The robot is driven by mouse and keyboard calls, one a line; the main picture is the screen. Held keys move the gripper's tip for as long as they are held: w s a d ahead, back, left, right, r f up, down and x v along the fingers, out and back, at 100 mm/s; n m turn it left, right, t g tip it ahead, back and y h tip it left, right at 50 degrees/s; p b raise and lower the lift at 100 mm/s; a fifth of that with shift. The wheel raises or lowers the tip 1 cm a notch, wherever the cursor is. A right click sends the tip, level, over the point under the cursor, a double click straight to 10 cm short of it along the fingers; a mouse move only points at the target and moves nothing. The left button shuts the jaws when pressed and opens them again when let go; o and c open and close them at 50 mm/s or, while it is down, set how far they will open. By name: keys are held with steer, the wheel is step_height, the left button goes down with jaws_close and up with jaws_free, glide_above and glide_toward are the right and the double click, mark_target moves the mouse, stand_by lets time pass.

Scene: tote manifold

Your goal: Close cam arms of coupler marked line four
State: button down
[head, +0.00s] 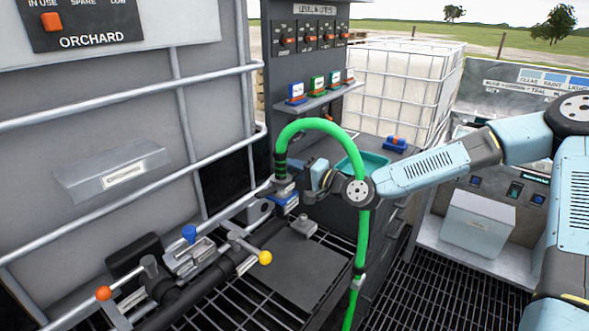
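A green hose (322,124) arches up and comes down, dark-ended, onto a small metal coupler (284,187) on the pipework. A blue part (287,203) shows just below the coupler. The cam arms are too small to make out, and no line four mark is readable. My gripper (304,185) is right beside the coupler, on its right side, reaching in from the right. Its fingertips are partly hidden and small, so I cannot tell whether they are open, shut or touching the coupler. The hose's other side hangs down past my wrist.
Valves with orange (104,293), blue (189,233) and yellow (265,258) knobs sit on the front pipes. A shelf (318,98) holds several coloured blocks. A teal tray (362,162) lies behind my wrist. A white box (478,222) stands right. Dark grating covers the floor.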

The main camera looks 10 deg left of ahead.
steer(key=shift+n, duration=0.3)
steer(key=shift+r, duration=0.1)
steer(key=shift+s+a+r+n, duration=0.15)
steer(key=shift+s+r+n, duration=0.3)
steer(key=shift+n, duration=1.45)
steer(key=shift+s+a+r+n, duration=0.2)
steer(key=shift+s+r+n, duration=0.25)
steer(key=shift+n, duration=1.45)
steer(key=shift+s+a+r+n, duration=0.15)
steer(key=shift+s+r+n, duration=0.3)
steer(key=shift+n, duration=1.45)
steer(key=c, duration=1.2)
jaws_free()
